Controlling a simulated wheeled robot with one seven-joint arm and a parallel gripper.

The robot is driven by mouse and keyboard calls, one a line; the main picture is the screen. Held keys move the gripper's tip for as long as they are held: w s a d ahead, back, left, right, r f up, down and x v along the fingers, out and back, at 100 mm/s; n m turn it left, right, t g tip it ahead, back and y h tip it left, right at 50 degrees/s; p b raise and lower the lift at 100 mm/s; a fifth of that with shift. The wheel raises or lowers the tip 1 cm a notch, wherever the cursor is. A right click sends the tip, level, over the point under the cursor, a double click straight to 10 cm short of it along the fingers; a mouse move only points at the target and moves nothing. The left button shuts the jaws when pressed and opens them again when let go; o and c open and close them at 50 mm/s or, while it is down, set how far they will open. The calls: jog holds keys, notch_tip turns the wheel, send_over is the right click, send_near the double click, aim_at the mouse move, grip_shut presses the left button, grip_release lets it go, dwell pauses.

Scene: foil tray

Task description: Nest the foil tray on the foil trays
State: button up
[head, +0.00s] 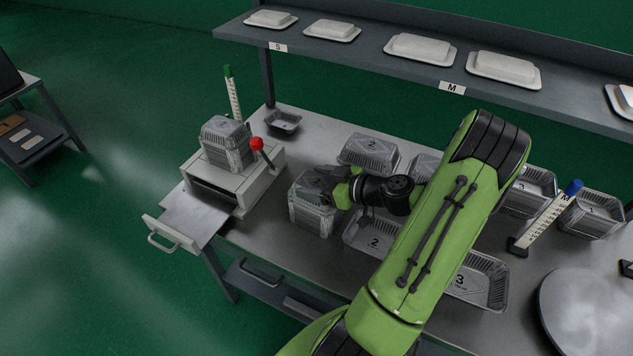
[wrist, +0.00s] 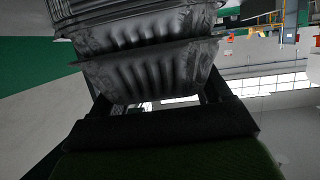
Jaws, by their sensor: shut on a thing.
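My gripper (head: 332,187) is at the right side of a stack of ribbed silver foil trays (head: 311,214) on the bench, left of centre in the head view. The finger contact is dark, and I cannot tell whether the held tray is apart from the stack.
A grey machine (head: 240,185) with a red-knobbed lever holds another tray stack (head: 226,140). A small dark tray (head: 283,122) sits behind it. Other foil trays (head: 369,150) stand behind and right of my arm. A shelf (head: 390,62) with white packs runs above. A round plate (head: 588,312) is at right.

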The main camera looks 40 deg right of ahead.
jog(key=o, duration=0.9)
jog(key=shift+o, duration=0.2)
jog(key=p+v, duration=0.1)
jog(key=v, duration=1.4)
jog(key=shift+s, duration=0.4)
jog(key=shift+r, duration=0.15)
jog(key=w+a+r+g, duration=0.2)
jog(key=w+a+g, duration=0.25)
jog(key=a, duration=0.35)
jog(key=w+a+r+g, duration=0.1)
jog(key=w+a+g, duration=0.3)
jog(key=a, duration=0.5)
jog(key=s+a+r+m+h, duration=0.3)
jog(key=s+a+r, duration=0.4)
jog(key=s+a, duration=0.2)
jog(key=shift+s+a+r+t+h+p, duration=0.2)
jog(key=shift+s+a+t+h+p, duration=0.15)
jog(key=shift+s+a+h, duration=0.1)
